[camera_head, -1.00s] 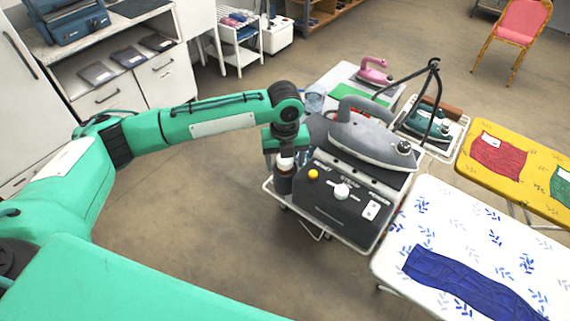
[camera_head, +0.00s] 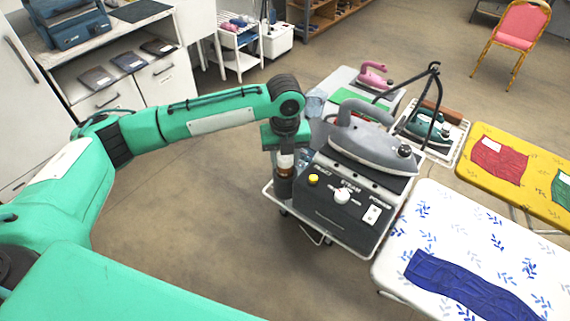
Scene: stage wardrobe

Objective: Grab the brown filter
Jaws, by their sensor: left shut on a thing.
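The brown filter (camera_head: 283,187) is a dark brown upright cylinder with a pale top, at the left edge of the trolley beside the steam station. My left gripper (camera_head: 285,157) points down from above and is shut on the filter's upper part. The fingertips are small and partly hidden by the wrist. I cannot tell whether the filter's base touches the trolley. My right gripper is not in view.
The black steam station (camera_head: 335,215) with a large grey iron (camera_head: 372,146) stands close to the right. A clear container (camera_head: 315,103) is behind my wrist. A white patterned ironing board (camera_head: 440,225) is at the right. Floor left of the trolley (camera_head: 325,242) is clear.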

